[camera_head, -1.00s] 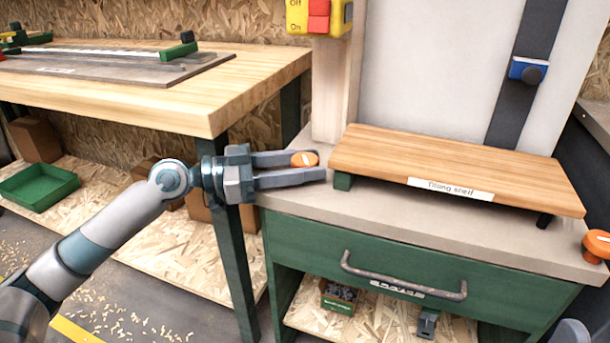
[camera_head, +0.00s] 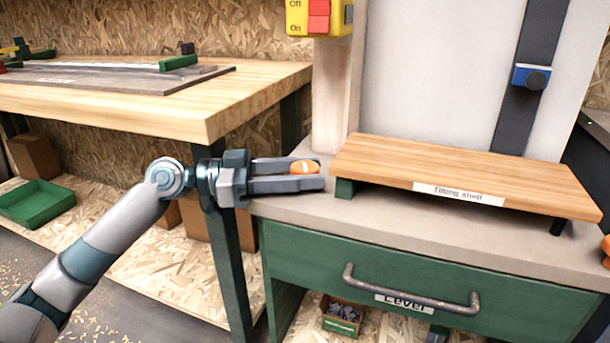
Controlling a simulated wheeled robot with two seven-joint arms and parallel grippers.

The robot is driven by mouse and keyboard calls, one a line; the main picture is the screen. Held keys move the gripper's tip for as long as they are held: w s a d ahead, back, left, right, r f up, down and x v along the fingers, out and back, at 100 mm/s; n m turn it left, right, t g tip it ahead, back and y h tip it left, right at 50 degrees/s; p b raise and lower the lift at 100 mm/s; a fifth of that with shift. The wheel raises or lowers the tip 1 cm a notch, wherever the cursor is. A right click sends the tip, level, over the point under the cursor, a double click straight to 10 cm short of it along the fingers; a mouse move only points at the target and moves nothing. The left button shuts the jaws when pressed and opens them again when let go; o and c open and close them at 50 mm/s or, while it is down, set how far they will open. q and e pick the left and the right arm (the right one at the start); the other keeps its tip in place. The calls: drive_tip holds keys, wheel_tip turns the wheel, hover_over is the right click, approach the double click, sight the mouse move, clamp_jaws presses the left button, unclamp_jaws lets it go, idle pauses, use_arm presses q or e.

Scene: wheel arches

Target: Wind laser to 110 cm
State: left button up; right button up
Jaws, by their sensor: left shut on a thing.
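An orange knob (camera_head: 304,167) with a pale mark sits between the fingertips of my left gripper (camera_head: 290,176), at the left end of the grey bench top. My left gripper is shut on this knob, and its fingers hide part of it. A blue block (camera_head: 531,76) with a dark round knob sits on a dark vertical rail (camera_head: 519,115) on the pale back panel. It may be the laser; I see no beam and no readable scale. My right gripper is not in view.
A wooden tilting shelf (camera_head: 470,174) stands just right of my left gripper. A green drawer (camera_head: 420,275) with a bar handle is below. Another orange knob (camera_head: 606,250) is cut off at the right edge. A wooden workbench (camera_head: 150,110) stands at left; a yellow switch box (camera_head: 320,18) hangs above.

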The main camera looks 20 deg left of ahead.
use_arm(q)
drive_tip(key=shift+a+f, duration=0.1)
drive_tip(key=shift+f, duration=0.15)
drive_tip(key=o, duration=1)
drive_tip(key=shift+o, duration=0.2)
drive_tip(key=shift+a, duration=0.1)
drive_tip(key=shift+r, duration=0.1)
